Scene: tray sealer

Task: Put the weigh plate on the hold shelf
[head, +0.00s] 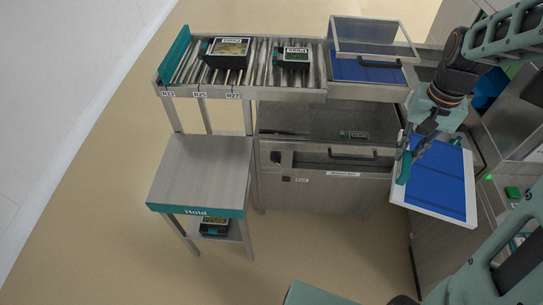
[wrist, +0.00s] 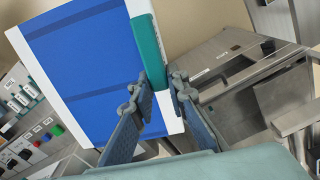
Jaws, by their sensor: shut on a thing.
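The weigh plate (head: 440,178) is a flat blue panel with a white border and a teal grip along one edge. My gripper (head: 416,150) is shut on that teal grip and holds the plate in the air, tilted, at the right of the head view. In the wrist view the plate (wrist: 85,65) fills the upper left, and the gripper fingers (wrist: 160,88) close on the end of its teal grip (wrist: 147,50). The hold shelf (head: 200,165) is a grey stand with a teal front edge labelled "Hold", at the left. Its top is bare.
Black packs (head: 227,52) sit on the roller conveyor (head: 260,66) behind the shelf. The sealer cabinet (head: 325,180) stands between the shelf and the plate. A raised clear-lid frame (head: 373,38) is at the back. A pack (head: 214,227) lies on the stand's lower level. The floor at left is clear.

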